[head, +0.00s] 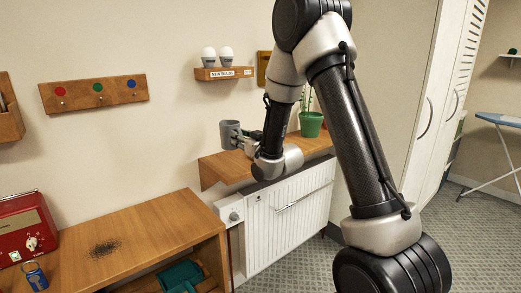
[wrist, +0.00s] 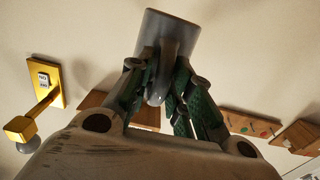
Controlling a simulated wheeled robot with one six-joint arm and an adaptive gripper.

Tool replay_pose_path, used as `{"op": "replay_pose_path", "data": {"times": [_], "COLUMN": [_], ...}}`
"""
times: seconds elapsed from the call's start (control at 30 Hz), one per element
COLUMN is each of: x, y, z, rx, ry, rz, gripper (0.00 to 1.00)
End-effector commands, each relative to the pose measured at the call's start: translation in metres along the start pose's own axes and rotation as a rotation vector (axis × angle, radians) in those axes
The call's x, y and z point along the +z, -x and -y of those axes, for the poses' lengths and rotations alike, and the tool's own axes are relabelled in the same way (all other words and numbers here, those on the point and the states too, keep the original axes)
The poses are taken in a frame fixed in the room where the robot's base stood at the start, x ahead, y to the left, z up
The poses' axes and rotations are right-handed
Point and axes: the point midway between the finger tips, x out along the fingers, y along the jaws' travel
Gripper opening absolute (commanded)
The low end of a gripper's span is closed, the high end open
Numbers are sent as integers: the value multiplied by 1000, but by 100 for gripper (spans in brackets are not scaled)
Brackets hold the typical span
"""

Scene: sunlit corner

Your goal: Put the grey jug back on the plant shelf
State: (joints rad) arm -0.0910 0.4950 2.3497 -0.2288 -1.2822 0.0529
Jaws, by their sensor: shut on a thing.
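The grey jug (head: 230,133) is held up near the wall, over the left end of the wooden plant shelf (head: 211,172). It looks upright and a little above the board. My gripper (head: 249,136) reaches it from the right. In the wrist view the jug (wrist: 172,30) sits between the fingertips of my gripper (wrist: 166,75), which is shut on its handle side. My arm hides part of the shelf's middle. A green pot with a plant (head: 311,124) stands toward the shelf's right end.
A white radiator (head: 290,220) is below the shelf. A small bulb rack (head: 223,73) and a peg board (head: 94,94) hang on the wall above. A wooden cabinet (head: 150,235) with a red radio (head: 27,230) stands at the lower left.

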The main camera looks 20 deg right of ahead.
Motion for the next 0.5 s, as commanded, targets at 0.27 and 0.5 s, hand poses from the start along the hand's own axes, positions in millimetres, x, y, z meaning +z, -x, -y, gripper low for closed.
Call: {"op": "replay_pose_path", "data": {"times": [0.27,0.5], "x": [35,68], "y": [-1,-1], "z": [0,1], "rx": [0,1], "ry": [-1,0], "rz": [-1,-1], "gripper": [0,0]}}
